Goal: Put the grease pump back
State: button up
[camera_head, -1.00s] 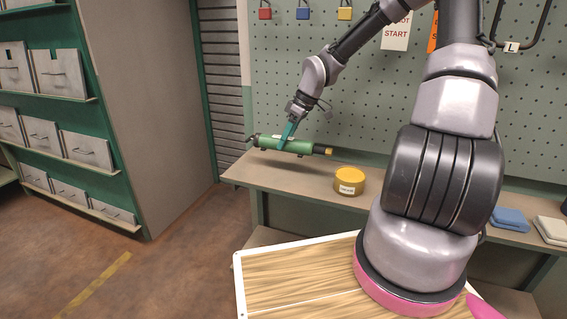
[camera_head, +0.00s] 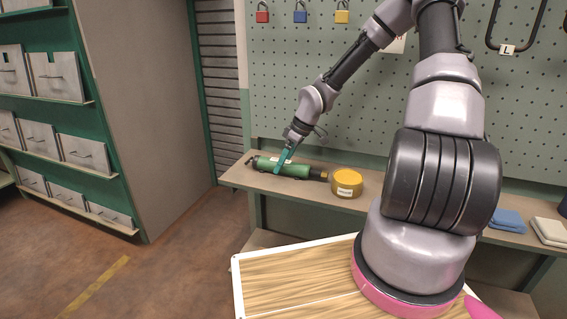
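The grease pump (camera_head: 302,171), a green cylinder with dark ends and a yellow band near its right end, lies level at the left end of the bench (camera_head: 243,179). It is at the bench top; I cannot tell whether it rests fully on it. My gripper (camera_head: 281,169) reaches down from above with its teal fingers across the pump's middle. It looks shut on the pump; the far finger is hidden.
A yellow tin (camera_head: 346,183) stands close to the pump's right end. Blue cloth (camera_head: 506,220) and pale cloth (camera_head: 549,232) lie farther right. A pegboard (camera_head: 285,85) with padlocks rises behind. A grey cabinet side (camera_head: 140,100) stands left, beyond a floor gap.

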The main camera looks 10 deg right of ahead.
jog(key=v, duration=1.2)
jog(key=s+d+r+m+t+h, duration=0.1)
jog(key=s+r+m+t, duration=0.5)
jog(key=s+r+m, duration=0.9)
jog(key=s+r+h, duration=0.1)
jog(key=s+r, duration=0.7)
jog(key=r, duration=0.2)
jog(key=shift+r+h, duration=0.15)
jog(key=shift+h, duration=0.15)
